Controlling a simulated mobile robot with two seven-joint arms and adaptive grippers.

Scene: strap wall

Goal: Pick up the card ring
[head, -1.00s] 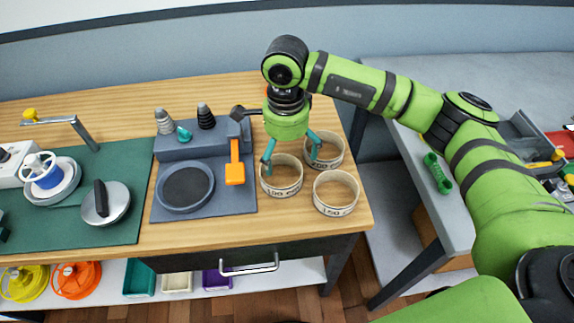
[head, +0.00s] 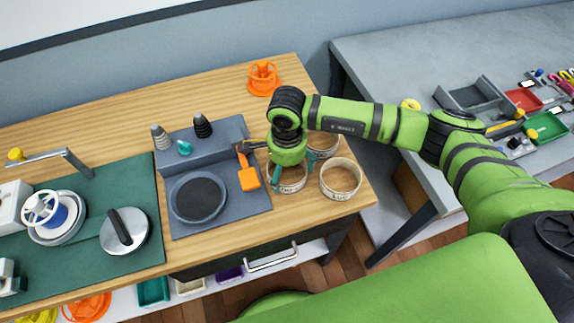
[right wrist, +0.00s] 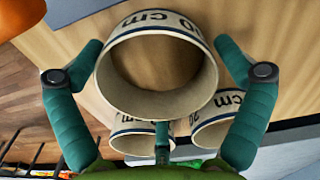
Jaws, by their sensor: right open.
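Three cream card rings with dark-printed labels stand on the wooden bench's right end. One ring (head: 291,188) is under my right gripper (head: 292,178) and partly hidden by it. A second ring (head: 324,152) stands behind it, partly hidden by my arm, and a third ring (head: 341,180) stands to the right. In the right wrist view, the nearest ring (right wrist: 158,105) lies between the open teal fingers of my right gripper (right wrist: 160,55), one finger on each side. Whether the fingers touch it I cannot tell. My left gripper is not in view.
A grey station (head: 219,140) with a round dish (head: 198,197) and an orange-handled tool (head: 248,178) sits close left of the rings. An orange spool (head: 263,79) stands at the back. A grey table (head: 400,65) is to the right, across a gap.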

